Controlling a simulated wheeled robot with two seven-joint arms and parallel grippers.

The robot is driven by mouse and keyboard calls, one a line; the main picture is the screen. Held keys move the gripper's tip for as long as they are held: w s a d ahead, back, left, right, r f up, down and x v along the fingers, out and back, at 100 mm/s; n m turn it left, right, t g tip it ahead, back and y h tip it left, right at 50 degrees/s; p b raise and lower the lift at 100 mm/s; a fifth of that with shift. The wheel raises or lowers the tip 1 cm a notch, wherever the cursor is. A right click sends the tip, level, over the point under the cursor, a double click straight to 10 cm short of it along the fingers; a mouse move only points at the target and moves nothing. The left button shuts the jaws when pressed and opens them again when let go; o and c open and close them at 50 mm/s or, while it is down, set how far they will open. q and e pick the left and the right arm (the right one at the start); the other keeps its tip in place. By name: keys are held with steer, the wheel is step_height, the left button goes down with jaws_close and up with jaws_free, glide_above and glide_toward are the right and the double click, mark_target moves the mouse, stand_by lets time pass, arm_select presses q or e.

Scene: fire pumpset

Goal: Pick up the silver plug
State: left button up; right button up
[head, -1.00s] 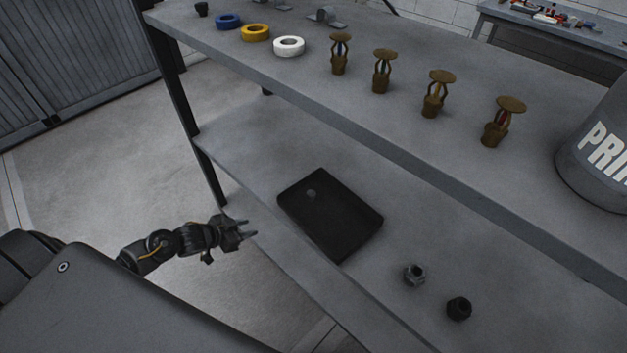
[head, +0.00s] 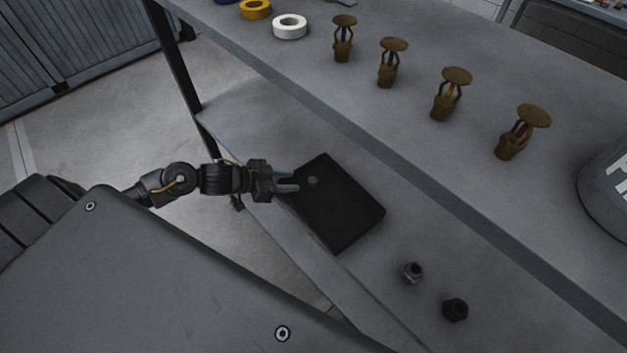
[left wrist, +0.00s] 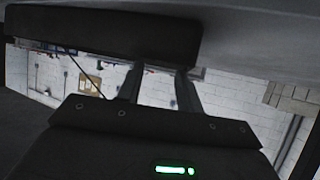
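The silver plug (head: 413,272) is a small hex-shaped piece on the lower shelf, right of the black tray (head: 345,228) in the head view. A similar black plug (head: 455,310) sits just beyond it, lower right. My left gripper (head: 294,181) is at the tray's left edge, apart from the silver plug, with its two fingers spread and nothing seen between them. In the left wrist view the fingers (left wrist: 158,88) are also apart, and a dark slab, probably the tray, fills the top. I cannot tell whether they touch the tray. My right gripper is not in view.
The upper shelf (head: 400,140) overhangs the lower one and holds several brass sprinkler heads (head: 452,95), tape rolls (head: 290,27) and a grey container (head: 607,195). The lower shelf around the plugs is bare.

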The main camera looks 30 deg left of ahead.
mark_target(311, 180)
arm_select(q)
steer(key=shift+r+p+x, duration=0.15)
steer(key=shift+p+x, duration=0.05)
steer(key=shift+x, duration=1.45)
steer(key=shift+r+p+x, duration=0.1)
steer(key=shift+p+x, duration=0.1)
steer(key=shift+x, duration=1.5)
steer(key=shift+d, duration=0.15)
jaws_close()
steer(key=shift+r, duration=0.1)
steer(key=shift+r, duration=0.4)
step_height(311, 180, up, 3)
steer(key=shift+f, duration=0.2)
steer(key=s+d+r+v, duration=0.1)
steer(key=d+v, duration=0.1)
steer(key=v, duration=1.4)
steer(key=shift+s+r, duration=0.3)
steer(key=shift+r, duration=0.05)
steer(key=shift+d, duration=0.1)
